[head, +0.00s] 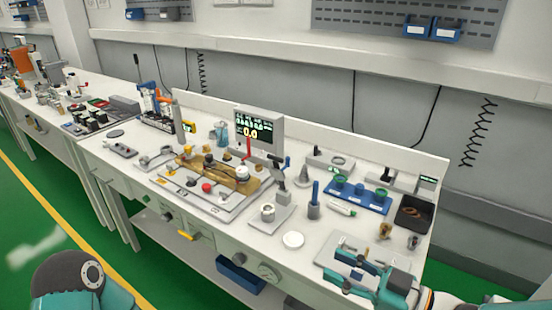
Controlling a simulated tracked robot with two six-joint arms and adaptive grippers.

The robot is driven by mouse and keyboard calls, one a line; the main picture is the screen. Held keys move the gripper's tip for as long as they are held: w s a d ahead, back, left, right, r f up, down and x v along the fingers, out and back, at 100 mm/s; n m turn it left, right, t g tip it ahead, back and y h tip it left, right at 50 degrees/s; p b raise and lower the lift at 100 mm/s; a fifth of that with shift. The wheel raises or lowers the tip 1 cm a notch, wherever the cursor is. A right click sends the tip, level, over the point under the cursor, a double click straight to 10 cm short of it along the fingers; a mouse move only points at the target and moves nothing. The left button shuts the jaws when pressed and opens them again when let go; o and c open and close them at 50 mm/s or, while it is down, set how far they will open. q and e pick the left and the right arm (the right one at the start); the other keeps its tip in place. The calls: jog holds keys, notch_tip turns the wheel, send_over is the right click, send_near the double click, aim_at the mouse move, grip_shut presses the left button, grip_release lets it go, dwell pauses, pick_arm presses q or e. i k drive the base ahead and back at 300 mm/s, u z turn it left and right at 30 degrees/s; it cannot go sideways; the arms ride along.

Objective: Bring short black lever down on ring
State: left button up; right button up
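A short black lever (282,161) stands raised, slanting up from a grey upright post on a small pale base plate (262,222) near the middle of the bench. A pale metal ring (268,211) sits on that plate in front of the post. The lever appears clear of the ring. My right gripper (337,268) is at the bench's front right, teal and dark, fingers pointing left and spread apart with nothing seen between them. It is right of and nearer than the lever and ring. My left gripper is out of view; only part of my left arm shows at lower left.
A light plate (330,246) lies beside my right gripper. A white disc (293,240), a blue pen-like piece in a grey holder (314,208), a blue tray (358,196) and a black bin (413,214) stand nearby. A display (259,130) stands behind.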

aim_at(275, 172)
jog(key=i, duration=0.9)
jog(key=u, duration=0.05)
